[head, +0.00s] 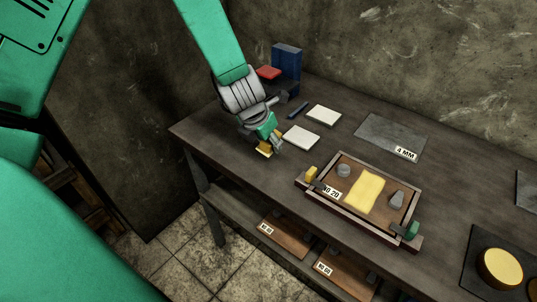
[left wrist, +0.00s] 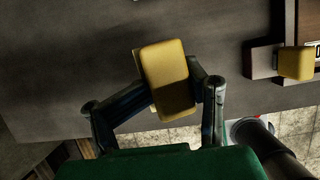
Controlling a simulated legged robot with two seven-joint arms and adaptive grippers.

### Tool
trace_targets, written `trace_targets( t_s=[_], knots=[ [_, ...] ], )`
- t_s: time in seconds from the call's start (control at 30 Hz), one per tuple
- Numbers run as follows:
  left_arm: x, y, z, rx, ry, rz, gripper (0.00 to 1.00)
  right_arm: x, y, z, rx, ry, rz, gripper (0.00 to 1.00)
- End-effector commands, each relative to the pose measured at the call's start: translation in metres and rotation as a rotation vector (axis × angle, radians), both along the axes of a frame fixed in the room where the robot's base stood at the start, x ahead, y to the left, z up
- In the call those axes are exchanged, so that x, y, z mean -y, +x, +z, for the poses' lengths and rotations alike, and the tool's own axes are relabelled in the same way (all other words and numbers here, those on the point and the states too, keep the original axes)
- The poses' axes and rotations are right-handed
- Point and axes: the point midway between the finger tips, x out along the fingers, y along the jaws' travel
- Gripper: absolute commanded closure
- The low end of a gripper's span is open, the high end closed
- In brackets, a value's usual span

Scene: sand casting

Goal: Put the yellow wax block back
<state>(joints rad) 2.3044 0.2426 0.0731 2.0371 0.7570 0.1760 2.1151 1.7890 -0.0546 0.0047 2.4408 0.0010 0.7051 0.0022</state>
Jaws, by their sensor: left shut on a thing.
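My left gripper (head: 270,143) is at the left part of the bench, near its front edge. It is shut on a yellow wax block (left wrist: 168,78). In the left wrist view the block sits between the two dark fingers, tilted slightly. In the head view the fingers partly hide the block (head: 264,152), and I cannot tell whether it touches the bench. A second small yellow block (head: 311,173) is at the left corner of the wooden frame; it also shows at the right of the left wrist view (left wrist: 296,63). My right gripper is not in view.
The wooden frame (head: 335,206) holds a yellow slab (head: 364,191) and grey pieces. Two pale square plates (head: 301,137) (head: 323,114) lie right of the gripper. A grey plate marked 4 MM (head: 385,138) lies behind. A blue box (head: 287,60) stands at the back left.

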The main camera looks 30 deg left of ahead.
Motion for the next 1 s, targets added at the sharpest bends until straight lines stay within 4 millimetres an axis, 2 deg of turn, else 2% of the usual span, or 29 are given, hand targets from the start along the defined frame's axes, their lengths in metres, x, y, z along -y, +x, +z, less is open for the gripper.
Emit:
trace_targets(
  t_s=[0.1,0.23,0.87,0.9,1.0],
  knots=[
    [0.0,-0.001,-0.023,-0.003,-0.002,0.001,0.88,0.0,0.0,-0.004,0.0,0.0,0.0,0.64],
    [0.0,0.0,-0.036,-0.003,-0.002,0.001,0.88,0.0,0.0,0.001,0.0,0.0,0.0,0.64],
    [0.0,0.0,-0.05,0.0,-0.002,0.001,0.88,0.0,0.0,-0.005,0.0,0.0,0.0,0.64],
    [0.0,0.0,-0.05,-0.001,-0.001,0.001,0.57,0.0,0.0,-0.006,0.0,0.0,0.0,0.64],
    [0.0,0.0,-0.05,-0.002,-0.001,0.001,0.23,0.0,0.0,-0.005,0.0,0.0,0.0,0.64]
  ],
)
